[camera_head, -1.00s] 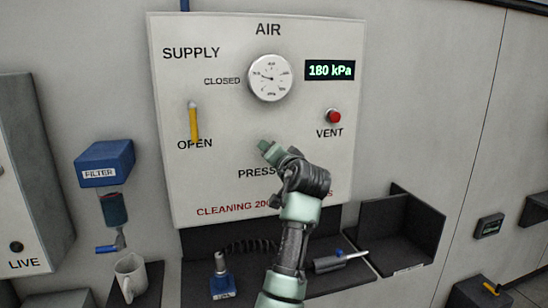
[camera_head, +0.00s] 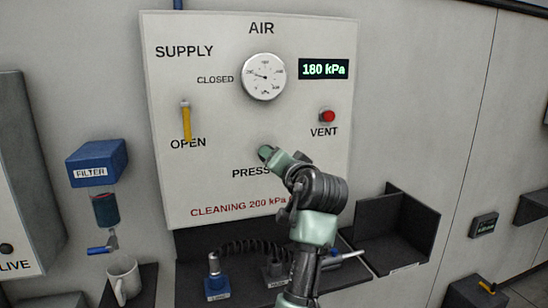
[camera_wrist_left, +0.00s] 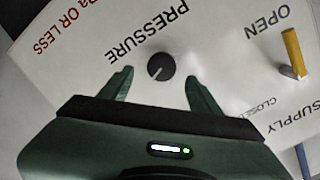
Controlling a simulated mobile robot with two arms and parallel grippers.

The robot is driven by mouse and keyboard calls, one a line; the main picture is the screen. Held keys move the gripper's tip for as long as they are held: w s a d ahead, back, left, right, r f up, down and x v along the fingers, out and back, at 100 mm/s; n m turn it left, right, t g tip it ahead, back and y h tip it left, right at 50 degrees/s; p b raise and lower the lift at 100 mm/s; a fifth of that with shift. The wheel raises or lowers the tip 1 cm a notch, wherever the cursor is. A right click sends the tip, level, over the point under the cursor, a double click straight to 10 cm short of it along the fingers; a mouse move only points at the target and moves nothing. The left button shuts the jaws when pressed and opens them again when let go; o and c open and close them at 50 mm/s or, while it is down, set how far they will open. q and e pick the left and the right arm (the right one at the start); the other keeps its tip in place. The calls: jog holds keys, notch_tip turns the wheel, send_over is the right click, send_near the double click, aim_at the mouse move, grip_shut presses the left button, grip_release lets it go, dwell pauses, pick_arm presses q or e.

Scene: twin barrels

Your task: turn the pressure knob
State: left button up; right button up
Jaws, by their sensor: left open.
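The pressure knob (camera_wrist_left: 161,66) is a round dark knob with a pale pointer line, on a white panel (camera_head: 180,50). In the left wrist view it sits beside the PRESSURE label, between the spread fingers of my left gripper (camera_wrist_left: 159,77). The fingers are open; I cannot tell whether they reach around the knob or stay short of it. In the head view my left gripper (camera_head: 266,153) is in front of the panel and hides the knob. The display (camera_head: 323,69) reads 180 kPa. The round gauge (camera_head: 263,77) is above. My right gripper is not in view.
A yellow supply lever (camera_head: 186,120) points down at OPEN. A red vent button (camera_head: 327,115) is at right. A blue filter (camera_head: 97,163) and a white mug (camera_head: 123,280) are at left. Dark trays (camera_head: 400,240) and a blue-based fitting (camera_head: 216,283) lie below the panel.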

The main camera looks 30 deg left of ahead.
pick_arm(q)
jog(key=w+a+n+p, duration=0.1)
jog(key=n+p, duration=0.1)
jog(key=p, duration=0.2)
jog(key=w+a+n+p, duration=0.2)
jog(key=n+p, duration=0.1)
jog(key=p, duration=0.1)
jog(key=w+a+n+t+y+p, duration=0.1)
jog(key=a+n+p, duration=0.1)
jog(key=n+p, duration=0.1)
jog(key=shift+w+a+p, duration=0.15)
jog(key=shift+a+p, duration=0.05)
jog(key=shift+p, duration=0.6)
jog(key=shift+w+a+f+n, duration=0.15)
jog(key=shift+w+a+n, duration=0.15)
jog(key=c, duration=1.3)
jog(key=shift+f+b, duration=0.15)
jog(key=shift+b, duration=0.8)
jog(key=shift+r, duration=0.2)
